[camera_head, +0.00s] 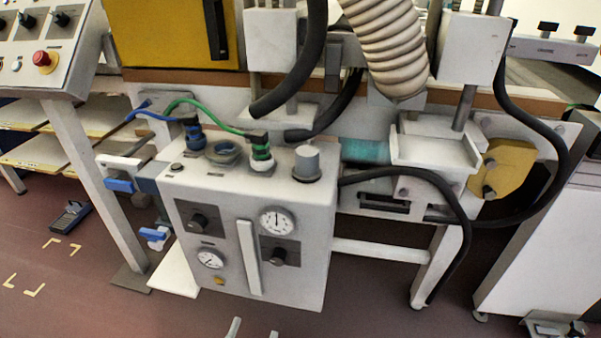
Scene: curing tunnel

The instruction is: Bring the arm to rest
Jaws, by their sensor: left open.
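My left gripper (253,331) shows only as two pale fingertips at the bottom edge, left of centre. The fingertips are apart, with nothing visible between them. They appear below the grey control box (232,285) in the picture, with the floor behind them. The rest of my left arm is out of the frame. I do not see my right gripper.
The control box carries gauges, knobs and hose connectors. A ribbed hose (385,42) and black hoses hang above. A panel with a red button (45,60) stands at upper left. A white cabinet (545,235) stands at right. A handheld device (70,216) lies on the floor.

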